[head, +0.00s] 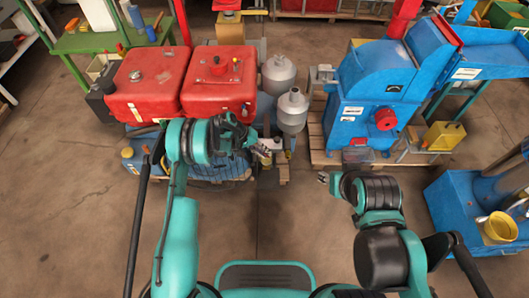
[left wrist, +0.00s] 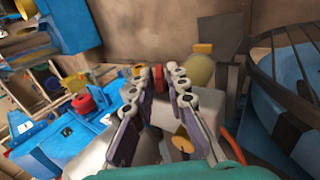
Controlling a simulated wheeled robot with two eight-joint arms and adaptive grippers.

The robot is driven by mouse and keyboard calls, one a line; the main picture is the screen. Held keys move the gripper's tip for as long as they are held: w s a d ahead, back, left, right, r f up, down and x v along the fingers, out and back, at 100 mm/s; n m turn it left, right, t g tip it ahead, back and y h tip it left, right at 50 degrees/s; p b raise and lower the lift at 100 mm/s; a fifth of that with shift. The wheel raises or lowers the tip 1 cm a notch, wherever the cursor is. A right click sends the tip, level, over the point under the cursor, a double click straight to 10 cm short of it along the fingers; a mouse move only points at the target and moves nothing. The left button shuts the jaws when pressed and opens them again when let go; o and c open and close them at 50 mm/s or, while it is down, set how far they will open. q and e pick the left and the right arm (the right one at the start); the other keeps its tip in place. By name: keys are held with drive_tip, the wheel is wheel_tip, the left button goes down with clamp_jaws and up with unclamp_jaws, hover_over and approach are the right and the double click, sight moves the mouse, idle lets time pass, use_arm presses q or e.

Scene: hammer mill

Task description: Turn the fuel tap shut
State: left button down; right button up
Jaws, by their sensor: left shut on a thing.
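In the left wrist view my left gripper (left wrist: 160,84) has its two fingers on either side of a small red piece (left wrist: 159,77), which looks like the lever of the fuel tap, and is shut on it. The tap's body is mostly hidden by the fingers. In the head view my left gripper (head: 264,151) is at the near right side of the engine, below the red tank (head: 222,68); the tap cannot be made out there. My right gripper (head: 323,178) is over bare floor right of the engine, too small to tell whether open.
A second red tank (head: 145,88) stands left of the first. Grey canisters (head: 292,108) stand behind my left gripper. The blue mill (head: 372,85) with a red knob (head: 386,118) is to the right. A yellow bucket (head: 499,228) is at far right. The floor in front is free.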

idle(0.4)
use_arm(q)
drive_tip(key=c, duration=1.6)
unclamp_jaws()
drive_tip(key=shift+c, duration=0.2)
drive_tip(key=v, duration=1.2)
